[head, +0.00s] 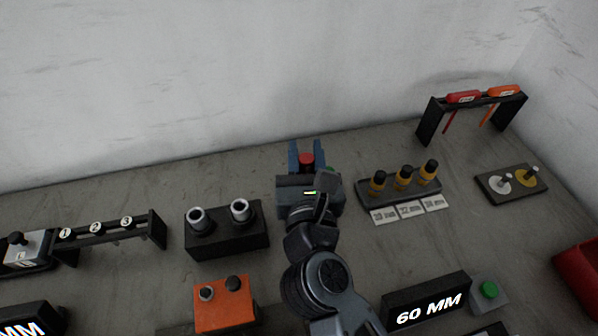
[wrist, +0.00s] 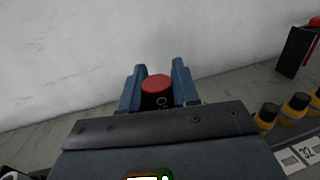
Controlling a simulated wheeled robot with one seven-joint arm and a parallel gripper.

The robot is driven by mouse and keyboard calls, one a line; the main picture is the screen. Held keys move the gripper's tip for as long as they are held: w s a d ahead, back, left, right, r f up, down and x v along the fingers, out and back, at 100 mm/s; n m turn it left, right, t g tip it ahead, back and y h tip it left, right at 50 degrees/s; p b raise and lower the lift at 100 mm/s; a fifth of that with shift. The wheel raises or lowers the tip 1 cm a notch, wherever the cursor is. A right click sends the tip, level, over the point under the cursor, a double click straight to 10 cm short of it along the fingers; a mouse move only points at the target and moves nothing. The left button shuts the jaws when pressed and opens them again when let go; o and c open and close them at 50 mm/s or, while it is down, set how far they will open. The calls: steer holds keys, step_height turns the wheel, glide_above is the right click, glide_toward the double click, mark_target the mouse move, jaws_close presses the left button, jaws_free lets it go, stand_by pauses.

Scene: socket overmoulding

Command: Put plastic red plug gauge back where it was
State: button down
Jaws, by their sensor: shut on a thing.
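My gripper (head: 306,156) is shut on a red-topped cylinder, which I take for the red plug gauge (head: 306,160). In the wrist view the gauge (wrist: 156,83) stands between the two blue fingers (wrist: 156,90). Its top is red, its shaded side is dark with partly readable white characters, and its lower part is hidden behind my gripper body. The gripper is near the back wall, between the black block with two metal cylinders (head: 228,244) and the tray of yellow-and-black pieces (head: 372,206). I cannot tell whether the gauge touches the table.
A black rack (head: 428,122) with a red and an orange handled tool stands at the back right. A plate with a white and a yellow disc (head: 487,190) lies before it. An orange block (head: 225,304), a "60 MM" sign (head: 427,302) and a green button (head: 489,290) are nearer.

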steer(key=shift+w+a+f, duration=0.25)
steer(key=shift+a+f, duration=0.15)
steer(key=shift+a, duration=0.15)
steer(key=shift+f+b, duration=0.55)
steer(key=shift+f, duration=1.4)
steer(key=shift+f, duration=0.1)
steer(key=shift+f+b, duration=0.35)
steer(key=shift+f, duration=0.1)
steer(key=c, duration=1.1)
jaws_free()
steer(key=shift+r, duration=0.2)
steer(key=s+d, duration=0.1)
steer(key=s, duration=1.1)
steer(key=shift+r, duration=0.35)
